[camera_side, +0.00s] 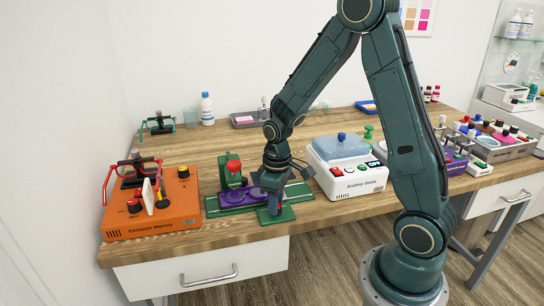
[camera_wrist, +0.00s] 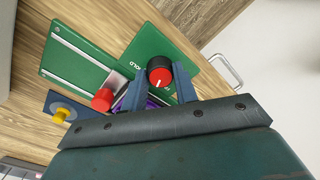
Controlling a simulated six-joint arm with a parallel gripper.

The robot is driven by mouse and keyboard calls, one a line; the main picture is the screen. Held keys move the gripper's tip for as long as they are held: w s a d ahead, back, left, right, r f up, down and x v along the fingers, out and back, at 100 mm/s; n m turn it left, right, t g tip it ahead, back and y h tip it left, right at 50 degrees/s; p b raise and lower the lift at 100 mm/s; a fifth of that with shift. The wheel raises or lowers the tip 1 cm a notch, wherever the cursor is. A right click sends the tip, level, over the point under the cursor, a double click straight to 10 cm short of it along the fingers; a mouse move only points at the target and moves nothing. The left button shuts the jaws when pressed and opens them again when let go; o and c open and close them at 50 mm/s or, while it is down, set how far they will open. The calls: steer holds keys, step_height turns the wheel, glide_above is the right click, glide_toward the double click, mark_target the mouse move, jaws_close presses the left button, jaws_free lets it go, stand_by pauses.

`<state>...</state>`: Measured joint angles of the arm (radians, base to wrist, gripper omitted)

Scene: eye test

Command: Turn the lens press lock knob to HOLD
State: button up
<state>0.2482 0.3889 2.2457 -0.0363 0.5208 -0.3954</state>
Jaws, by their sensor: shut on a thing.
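The lens press lock knob (camera_wrist: 159,70) is black with a red top and stands on the green press base (camera_wrist: 183,46). A short white mark on its top points toward the bottom of the wrist picture. Part of a white label reading "OLD" lies on the base to the knob's left. My gripper (camera_wrist: 160,80) is shut on the knob, one finger on each side. In the side view my gripper (camera_side: 275,208) reaches down to the front of the press; the knob is mostly hidden there. The press's red-topped handle (camera_side: 233,166) stands behind left.
An orange frame warmer (camera_side: 160,217) with knobs and red glasses stands left of the press. A yellow knob (camera_wrist: 61,114) on a blue plate shows in the wrist view. The bench's front edge is close.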

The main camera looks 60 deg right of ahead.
steer(key=m, duration=1.3)
stand_by(0.5)
steer(key=o, duration=0.7)
steer(key=shift+r, duration=0.15)
step_height(320, 180, up, 14)
steer(key=shift+s+f, duration=0.2)
steer(key=shift+f, duration=0.05)
stand_by(0.5)
